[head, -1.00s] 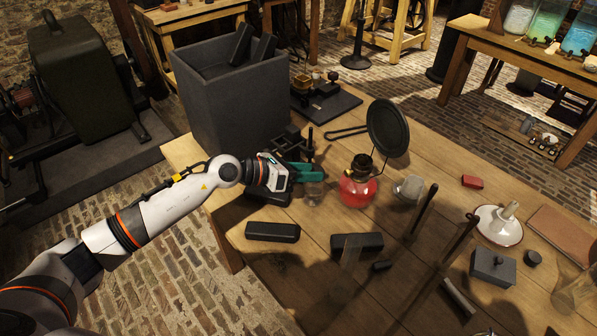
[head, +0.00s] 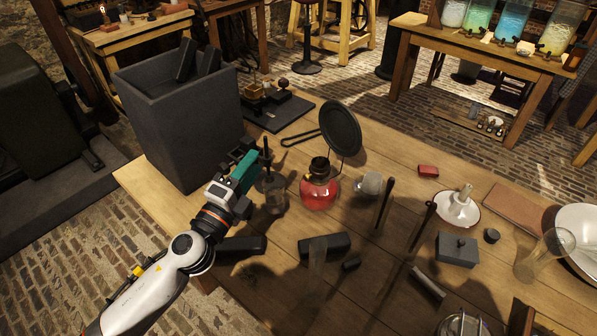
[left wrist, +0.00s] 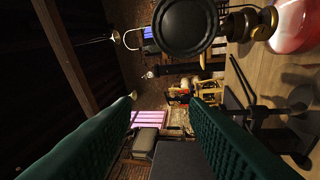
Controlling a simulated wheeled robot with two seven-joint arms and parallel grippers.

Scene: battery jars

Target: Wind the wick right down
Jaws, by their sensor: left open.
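The lamp has a red glass font (head: 318,195), a dark brass burner (head: 320,167) and a round dark disc (head: 341,128) behind it. It stands upright on the wooden table. In the left wrist view the red font (left wrist: 296,24), the brass burner (left wrist: 249,23) and the disc (left wrist: 186,26) lie along the top right. I cannot make out the wick or its knob. My left gripper (head: 246,163) is left of the lamp, apart from it, its teal jaws pointing up and away. The jaws are open and empty. My right gripper is not in view.
A tall grey bin (head: 185,125) stands behind my left gripper. Dark blocks (head: 324,246) lie in front. A small glass jar (head: 369,184) and upright dark rods (head: 384,203) stand right of the lamp.

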